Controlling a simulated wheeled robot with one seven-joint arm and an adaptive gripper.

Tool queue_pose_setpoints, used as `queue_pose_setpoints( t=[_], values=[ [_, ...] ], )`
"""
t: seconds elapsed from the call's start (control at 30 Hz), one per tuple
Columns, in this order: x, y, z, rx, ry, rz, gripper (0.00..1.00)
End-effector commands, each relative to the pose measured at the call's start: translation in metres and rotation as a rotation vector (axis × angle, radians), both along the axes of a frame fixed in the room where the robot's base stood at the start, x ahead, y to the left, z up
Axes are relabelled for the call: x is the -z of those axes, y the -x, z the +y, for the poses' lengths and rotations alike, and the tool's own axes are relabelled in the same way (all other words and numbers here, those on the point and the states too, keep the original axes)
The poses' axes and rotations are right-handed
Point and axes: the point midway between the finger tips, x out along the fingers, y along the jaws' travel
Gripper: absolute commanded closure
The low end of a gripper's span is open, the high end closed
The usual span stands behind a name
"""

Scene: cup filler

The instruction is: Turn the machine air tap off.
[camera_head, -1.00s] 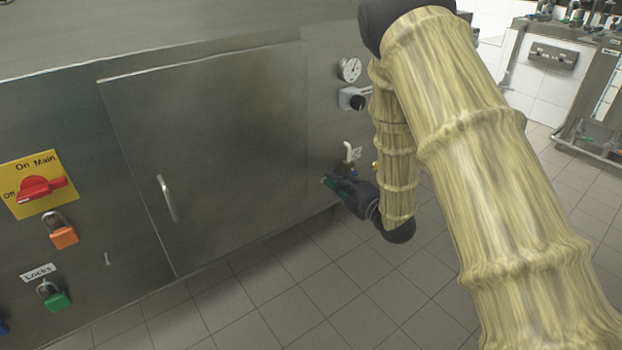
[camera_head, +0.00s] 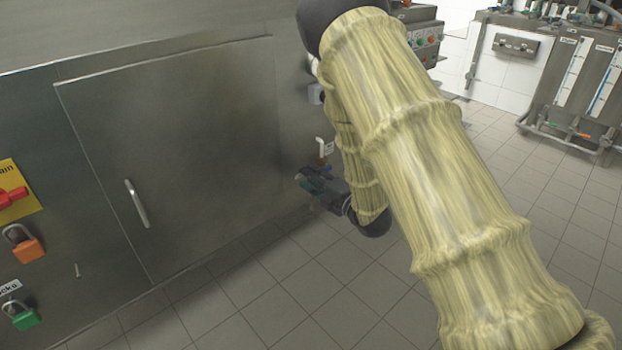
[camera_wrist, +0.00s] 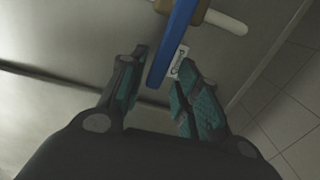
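The air tap has a long blue handle (camera_wrist: 176,42), which comes down from the top of the wrist view and ends between my fingers. Behind the handle are a brass-coloured body (camera_wrist: 208,17) and a white pipe end (camera_wrist: 232,23). In the head view the white pipe (camera_head: 325,147) rises low on the steel machine, with a bit of blue below it. My gripper (camera_wrist: 162,68) is open, with one teal-padded finger on each side of the handle and gaps showing. In the head view my gripper (camera_head: 308,183) is just below and left of the tap, partly hiding it.
A steel door (camera_head: 190,150) with a bar handle (camera_head: 137,204) fills the panel to the left. Further left are a red switch (camera_head: 12,196), an orange padlock (camera_head: 28,247) and a green padlock (camera_head: 24,318). Tiled floor (camera_head: 270,300) is clear below. Other equipment (camera_head: 580,80) stands back right.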

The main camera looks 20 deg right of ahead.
Motion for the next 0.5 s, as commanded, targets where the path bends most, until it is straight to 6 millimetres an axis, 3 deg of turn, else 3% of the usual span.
queue_pose_setpoints(
  t=[0.33,0.5],
  values=[
    [0.000,0.002,0.000,-0.002,-0.001,0.000,0.65],
    [0.000,0.018,-0.009,-0.001,0.000,0.001,0.65]
  ],
)
